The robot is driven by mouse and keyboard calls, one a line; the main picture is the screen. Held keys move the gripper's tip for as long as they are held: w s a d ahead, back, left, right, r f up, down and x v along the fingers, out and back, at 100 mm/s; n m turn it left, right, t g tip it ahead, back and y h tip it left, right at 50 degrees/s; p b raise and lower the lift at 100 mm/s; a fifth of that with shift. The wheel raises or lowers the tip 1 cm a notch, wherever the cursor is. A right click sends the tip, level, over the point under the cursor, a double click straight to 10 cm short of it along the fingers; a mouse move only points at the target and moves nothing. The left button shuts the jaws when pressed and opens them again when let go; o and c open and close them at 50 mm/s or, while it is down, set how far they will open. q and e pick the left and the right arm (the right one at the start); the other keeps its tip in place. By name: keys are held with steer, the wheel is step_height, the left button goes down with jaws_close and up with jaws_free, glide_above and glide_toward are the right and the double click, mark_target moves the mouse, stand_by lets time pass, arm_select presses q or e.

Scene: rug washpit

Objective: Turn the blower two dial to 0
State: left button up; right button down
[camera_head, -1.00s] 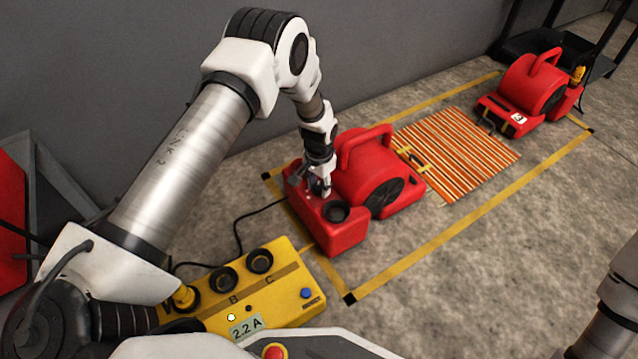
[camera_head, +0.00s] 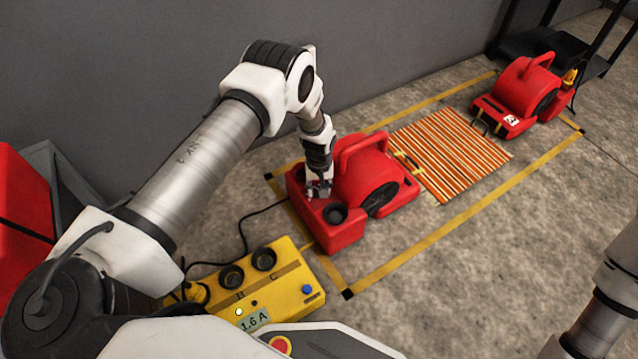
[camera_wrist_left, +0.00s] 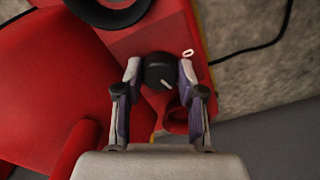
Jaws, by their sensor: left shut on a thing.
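My left gripper (camera_head: 318,190) reaches down onto the top of the near red blower (camera_head: 372,180) in the head view. In the left wrist view the left gripper (camera_wrist_left: 160,80) is shut on a black dial (camera_wrist_left: 156,66), one finger on each side. The dial's white pointer line slants toward the lower right. A white 0 mark (camera_wrist_left: 188,52) is printed to the upper right of the dial, and the pointer is not aimed at it. A second red blower (camera_head: 522,90) stands farther back with a small white label. My right gripper is out of view.
A yellow power box (camera_head: 290,300) with black sockets and a display reading 1.6 A stands in front of the near blower. An orange striped rug (camera_head: 450,150) lies between the blowers inside yellow floor tape. A dark cable trails left.

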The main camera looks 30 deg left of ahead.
arm_select(q)
steer(key=n+p, duration=0.1)
steer(key=n, duration=0.2)
steer(key=shift+n, duration=0.3)
steer(key=n+p, duration=0.1)
steer(key=n, duration=0.2)
steer(key=shift+n, duration=0.3)
steer(key=n+p, duration=0.1)
steer(key=n, duration=0.2)
steer(key=shift+n, duration=2)
steer(key=o, duration=0.9)
steer(key=shift+c, duration=0.2)
